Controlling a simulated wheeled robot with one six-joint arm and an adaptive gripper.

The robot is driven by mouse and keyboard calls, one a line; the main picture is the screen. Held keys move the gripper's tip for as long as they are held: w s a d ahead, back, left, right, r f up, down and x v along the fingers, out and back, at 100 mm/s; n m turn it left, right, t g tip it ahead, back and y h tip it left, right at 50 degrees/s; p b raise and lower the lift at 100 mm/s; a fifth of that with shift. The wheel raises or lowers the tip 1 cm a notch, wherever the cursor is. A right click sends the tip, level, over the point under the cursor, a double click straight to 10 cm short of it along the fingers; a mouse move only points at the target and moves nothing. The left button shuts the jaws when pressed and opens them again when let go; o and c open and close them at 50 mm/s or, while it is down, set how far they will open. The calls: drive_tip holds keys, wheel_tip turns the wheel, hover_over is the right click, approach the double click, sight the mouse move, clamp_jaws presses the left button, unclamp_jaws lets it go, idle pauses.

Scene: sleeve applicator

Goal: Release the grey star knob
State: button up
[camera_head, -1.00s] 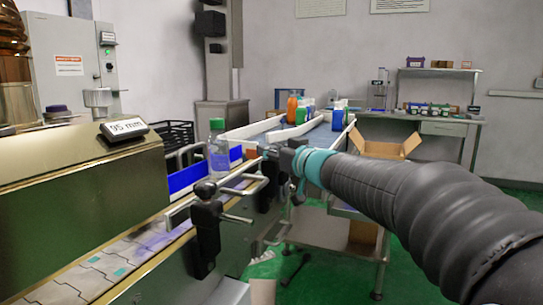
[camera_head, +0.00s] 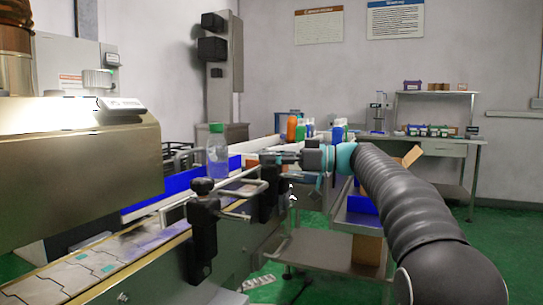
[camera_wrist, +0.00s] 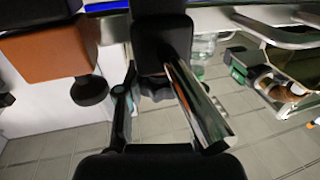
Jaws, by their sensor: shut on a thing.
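My gripper (camera_head: 278,158) reaches from the right to the guide-rail clamp (camera_head: 268,185) at the conveyor's near side. It is shut on the grey star knob at that clamp. The knob itself is mostly hidden by the fingers and cannot be made out clearly. In the wrist view, a black clamp block (camera_wrist: 162,35) and a shiny metal rod (camera_wrist: 200,105) lie right at my gripper. A second clamp (camera_head: 204,235) with a black round knob (camera_head: 202,186) stands nearer on the rail, apart from my gripper.
A clear bottle with a green cap (camera_head: 217,150) stands on the conveyor behind the rail. The brass-coloured machine housing (camera_head: 80,165) fills the left. More bottles (camera_head: 296,130) stand farther along. A steel cart (camera_head: 330,252) is below my arm. Green floor is open at the right.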

drive_tip(key=shift+r+n+g+p, duration=0.15)
drive_tip(key=shift+n+g+p, duration=1.2)
drive_tip(key=shift+g, duration=0.85)
drive_tip(key=o, duration=1.2)
drive_tip(key=shift+c, duration=0.2)
